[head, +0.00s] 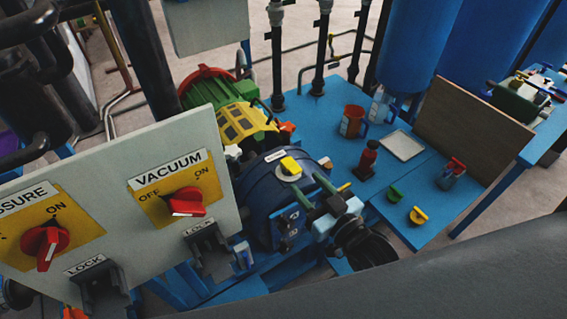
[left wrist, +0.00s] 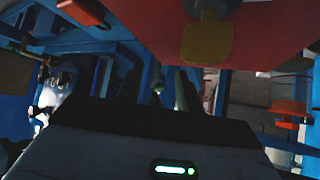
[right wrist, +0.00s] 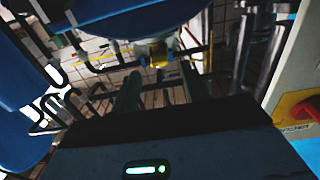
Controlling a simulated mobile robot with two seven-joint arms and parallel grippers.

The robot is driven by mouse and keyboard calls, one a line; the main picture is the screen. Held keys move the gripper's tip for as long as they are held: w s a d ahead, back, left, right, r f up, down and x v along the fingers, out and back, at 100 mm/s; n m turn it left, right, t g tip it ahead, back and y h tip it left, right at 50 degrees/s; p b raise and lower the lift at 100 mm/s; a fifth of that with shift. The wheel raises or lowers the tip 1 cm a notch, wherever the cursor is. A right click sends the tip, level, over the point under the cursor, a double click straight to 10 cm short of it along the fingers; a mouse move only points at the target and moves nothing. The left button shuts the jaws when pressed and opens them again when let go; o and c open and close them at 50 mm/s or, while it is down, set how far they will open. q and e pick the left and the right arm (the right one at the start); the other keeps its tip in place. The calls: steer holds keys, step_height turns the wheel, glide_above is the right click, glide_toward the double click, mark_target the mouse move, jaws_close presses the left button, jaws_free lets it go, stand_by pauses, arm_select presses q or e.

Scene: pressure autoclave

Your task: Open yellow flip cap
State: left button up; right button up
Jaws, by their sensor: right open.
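The yellow flip cap (head: 290,166) sits on a white collar on top of the dark blue round vessel (head: 262,193). It looks closed, though it is small. My right gripper (head: 322,200) is open and empty, just in front of the vessel, below and to the right of the cap. In the right wrist view the cap (right wrist: 158,58) shows beyond the gap between the fingers (right wrist: 160,88), apart from them. My left gripper (left wrist: 170,90) shows only in the left wrist view, with dim fingers whose gap is unclear. It is away from the cap.
A grey panel (head: 120,215) with VACUUM and PRESSURE knobs stands left of the vessel. Pipes rise behind.

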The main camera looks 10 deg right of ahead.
mark_target(291, 165)
steer(key=p+x, duration=0.1)
steer(key=x, duration=0.5)
steer(key=shift+w+r, duration=0.1)
steer(key=shift+x, duration=0.8)
steer(key=c, duration=0.9)
